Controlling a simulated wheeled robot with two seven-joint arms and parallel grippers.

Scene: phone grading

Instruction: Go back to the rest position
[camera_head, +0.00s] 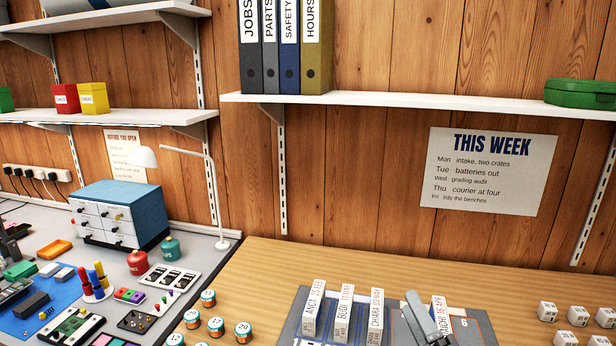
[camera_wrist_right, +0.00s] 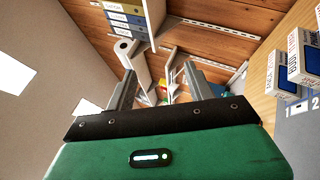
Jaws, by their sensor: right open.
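My right gripper (camera_head: 416,308) shows at the bottom of the head view as a grey finger piece, over the grey mat (camera_head: 385,333) on the wooden bench. It partly hides a white name box (camera_head: 440,316) marked 16 APR. In the right wrist view the two grey fingers of my right gripper (camera_wrist_right: 160,82) stand well apart with nothing between them, beyond its green body. Whether it touches the box cannot be told. My left gripper is in neither view.
White name boxes (camera_head: 343,314) stand upright on the mat, left of my right gripper. Small white blocks (camera_head: 578,316) lie at the right, and numbered jars (camera_head: 208,298) at the left. A lamp (camera_head: 221,243) stands behind. Shelves (camera_head: 420,99) line the wall. Bare bench lies behind the mat.

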